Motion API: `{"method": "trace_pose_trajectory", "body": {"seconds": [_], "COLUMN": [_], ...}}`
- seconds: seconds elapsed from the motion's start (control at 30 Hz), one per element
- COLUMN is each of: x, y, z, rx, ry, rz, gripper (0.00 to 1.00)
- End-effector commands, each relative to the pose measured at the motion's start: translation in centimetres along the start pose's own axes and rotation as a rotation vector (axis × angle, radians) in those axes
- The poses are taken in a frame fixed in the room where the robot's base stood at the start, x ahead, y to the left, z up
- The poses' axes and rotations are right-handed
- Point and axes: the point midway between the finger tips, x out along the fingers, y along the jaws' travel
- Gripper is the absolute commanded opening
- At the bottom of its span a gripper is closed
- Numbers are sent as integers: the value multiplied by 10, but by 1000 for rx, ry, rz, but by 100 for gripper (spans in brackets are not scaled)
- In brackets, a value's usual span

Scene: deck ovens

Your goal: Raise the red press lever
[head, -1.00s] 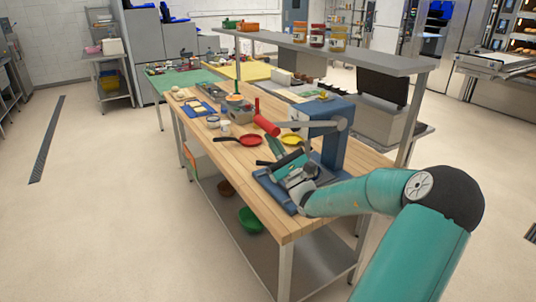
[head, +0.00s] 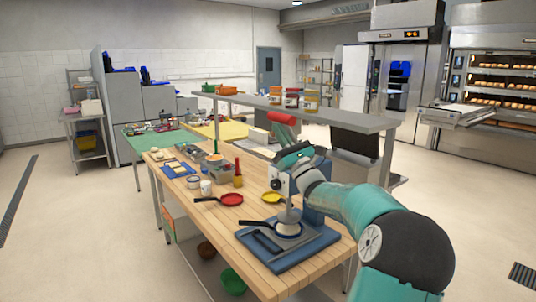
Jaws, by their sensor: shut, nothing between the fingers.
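The press stands near the front end of the wooden table, with a blue base (head: 305,248) and a blue column mostly hidden behind my arm. Its red lever grip (head: 282,118) shows above my gripper, up at about the height of the shelf. The lever's bar is largely hidden by my gripper and arm. My gripper (head: 290,152) is shut and empty, just below the red grip; I cannot tell whether it touches the lever. A round press plate sits low over a small black pan (head: 262,225) on the base.
A grey shelf (head: 350,117) with jars runs along the table's right side, behind the press. The floor at left is clear.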

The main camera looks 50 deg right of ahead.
Motion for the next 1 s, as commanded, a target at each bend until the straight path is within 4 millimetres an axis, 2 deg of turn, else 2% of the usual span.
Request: {"method": "trace_pose_trajectory", "body": {"seconds": [0.1,0.33,1.0], "x": [8,14,14], "y": [-15,-30,-38], "z": [8,15,17], "rx": [-1,-1,-5], "ry": [-1,0,0], "rz": [0,0,-10], "gripper": [0,0,0]}}
